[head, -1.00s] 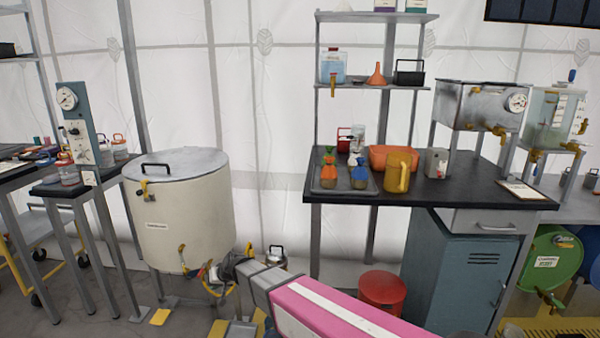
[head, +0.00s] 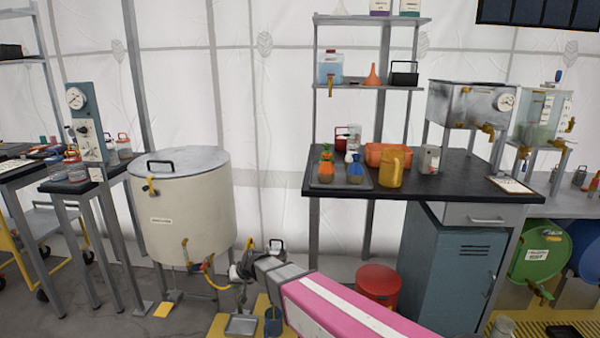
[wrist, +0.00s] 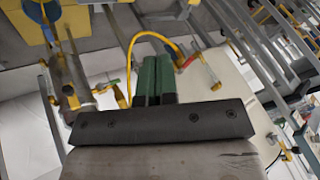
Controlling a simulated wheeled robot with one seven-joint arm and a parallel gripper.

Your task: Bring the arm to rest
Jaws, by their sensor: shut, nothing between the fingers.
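My arm, with its pink and white link, reaches from the bottom right of the head view toward the cream tank. My gripper (wrist: 152,75) shows in the wrist view as two dark green fingers pressed together, with nothing between them. In the head view the end of my arm is low, right of the tank, and its fingers are too small to make out. The cream tank (head: 182,215) stands on legs with a lid, a yellow hose and taps. It also shows behind my fingers in the wrist view (wrist: 222,85).
A black-topped bench (head: 440,180) stands to the right, holding a tray, an orange bin and a yellow jug (head: 391,168). A metal tray (head: 240,325) lies on a yellow platform below.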

